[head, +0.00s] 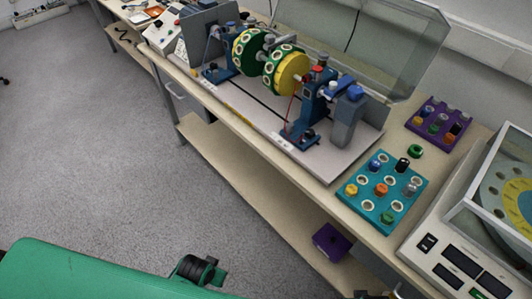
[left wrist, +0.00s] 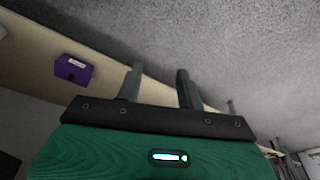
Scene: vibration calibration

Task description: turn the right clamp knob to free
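The rotor rig stands on a pale plate (head: 345,157) on the bench, with green and yellow discs (head: 288,72) between two blue supports. The right support (head: 314,105) carries a red knob (head: 318,69) on top, and a dark knob (head: 309,134) sits at its foot. I cannot tell which is the right clamp knob or how it is set. My left gripper (left wrist: 158,88) shows in the left wrist view with its two fingers apart and nothing between them. It is away from the rig, which is not in that view. My right gripper is not visible.
A clear cover (head: 365,40) stands raised behind the rig. A teal tray (head: 368,211) of colored knobs, a purple tray (head: 459,133) and a control panel (head: 456,262) are to the right. A purple box (head: 330,242) lies on the lower shelf. The floor on the left is clear.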

